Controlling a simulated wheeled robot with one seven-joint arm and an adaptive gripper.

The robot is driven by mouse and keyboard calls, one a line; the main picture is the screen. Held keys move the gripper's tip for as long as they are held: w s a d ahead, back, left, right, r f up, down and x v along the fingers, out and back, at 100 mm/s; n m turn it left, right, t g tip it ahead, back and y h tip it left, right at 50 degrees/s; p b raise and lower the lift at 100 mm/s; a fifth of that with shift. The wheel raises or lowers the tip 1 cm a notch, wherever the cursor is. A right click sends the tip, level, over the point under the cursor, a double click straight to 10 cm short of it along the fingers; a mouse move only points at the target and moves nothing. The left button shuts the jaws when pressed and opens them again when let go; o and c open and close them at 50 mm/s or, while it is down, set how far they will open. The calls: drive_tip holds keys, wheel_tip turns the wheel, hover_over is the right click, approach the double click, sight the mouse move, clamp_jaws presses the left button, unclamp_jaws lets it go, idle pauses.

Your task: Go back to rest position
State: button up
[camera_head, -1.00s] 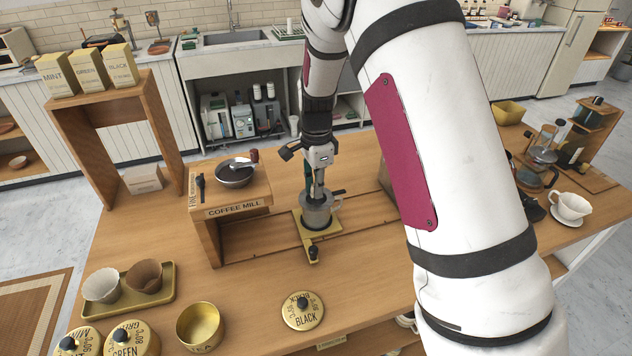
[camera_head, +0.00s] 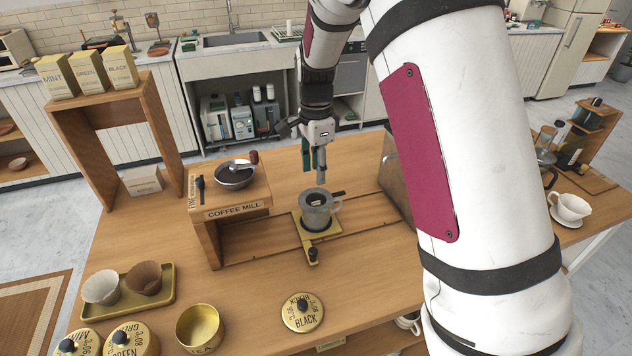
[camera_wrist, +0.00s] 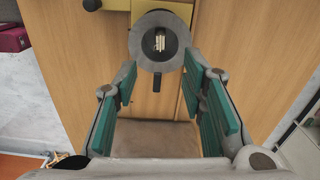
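My gripper (camera_head: 314,168) hangs just above and behind a grey metal cup (camera_head: 317,214) in the head view. The cup sits upright on a small yellow sliding stand (camera_head: 306,229) beside the coffee mill (camera_head: 232,202). In the wrist view my gripper (camera_wrist: 160,90) is open, its two green finger pads apart with nothing between them. The grey cup (camera_wrist: 142,48) is ahead of the fingertips there, with something small and pale inside it that I cannot make out.
A wooden shelf (camera_head: 160,130) with tea boxes stands back left. A white cup (camera_head: 570,207) is at the right.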

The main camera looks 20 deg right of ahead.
drive_tip(key=s+r+n+t, duration=0.1)
drive_tip(key=s+r+n, duration=0.45)
drive_tip(key=r, duration=0.85)
drive_tip(key=s+r+n+t, duration=0.2)
drive_tip(key=s+n, duration=0.4)
drive_tip(key=s, duration=0.6)
drive_tip(key=s+r+n+t, duration=0.2)
drive_tip(key=s+n, duration=0.3)
drive_tip(key=s, duration=0.7)
drive_tip(key=shift+r+n+t, duration=0.3)
drive_tip(key=shift+r+n, duration=0.05)
drive_tip(key=shift+r, duration=0.05)
